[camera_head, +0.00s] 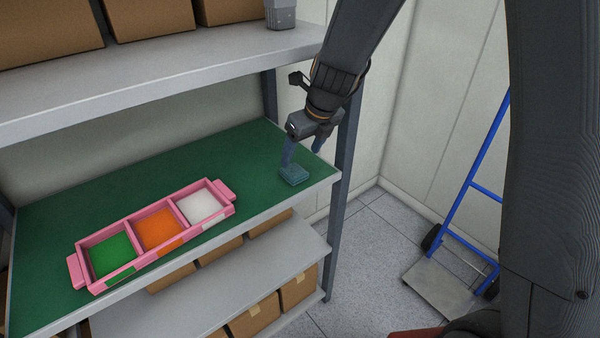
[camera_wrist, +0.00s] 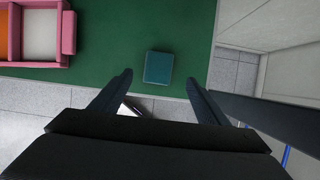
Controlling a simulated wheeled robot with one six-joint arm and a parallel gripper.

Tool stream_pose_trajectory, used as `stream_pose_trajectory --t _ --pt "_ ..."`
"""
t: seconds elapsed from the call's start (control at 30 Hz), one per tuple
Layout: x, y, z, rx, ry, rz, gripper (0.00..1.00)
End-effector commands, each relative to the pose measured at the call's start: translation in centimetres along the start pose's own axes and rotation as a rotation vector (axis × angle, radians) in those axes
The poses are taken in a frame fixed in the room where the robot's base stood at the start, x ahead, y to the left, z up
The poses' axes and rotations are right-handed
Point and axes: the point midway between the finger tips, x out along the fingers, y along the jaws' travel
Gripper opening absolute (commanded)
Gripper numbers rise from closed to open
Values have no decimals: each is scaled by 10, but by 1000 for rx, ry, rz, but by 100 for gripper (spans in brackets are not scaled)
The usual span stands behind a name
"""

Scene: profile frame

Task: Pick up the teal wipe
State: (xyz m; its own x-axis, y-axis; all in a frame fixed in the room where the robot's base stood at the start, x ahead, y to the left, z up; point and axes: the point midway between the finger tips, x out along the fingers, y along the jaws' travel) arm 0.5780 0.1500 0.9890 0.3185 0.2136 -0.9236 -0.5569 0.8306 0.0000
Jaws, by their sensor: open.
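The teal wipe (camera_head: 294,175) is a small folded block lying flat on the green shelf mat (camera_head: 50,220), near the mat's right end. It also shows in the wrist view (camera_wrist: 159,67), ahead of my fingertips and roughly centred between them. My gripper (camera_head: 303,149) is open and empty, above and close to the wipe in the head view. In the wrist view its two fingers (camera_wrist: 159,83) stand wide apart. No contact with the wipe is clear.
A pink tray (camera_head: 133,222) with green, orange and white compartments sits left of the wipe. A grey upright post (camera_head: 345,135) stands right of the mat. An upper shelf (camera_head: 150,83) with boxes hangs above. A blue hand truck (camera_head: 480,188) stands on the floor at right.

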Motion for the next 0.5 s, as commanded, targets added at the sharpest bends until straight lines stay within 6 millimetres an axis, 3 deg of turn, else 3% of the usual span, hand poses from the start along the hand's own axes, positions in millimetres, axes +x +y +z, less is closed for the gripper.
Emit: stream_pose_trajectory --t 0.5 --pt "61 3 -4 4 3 0 69"
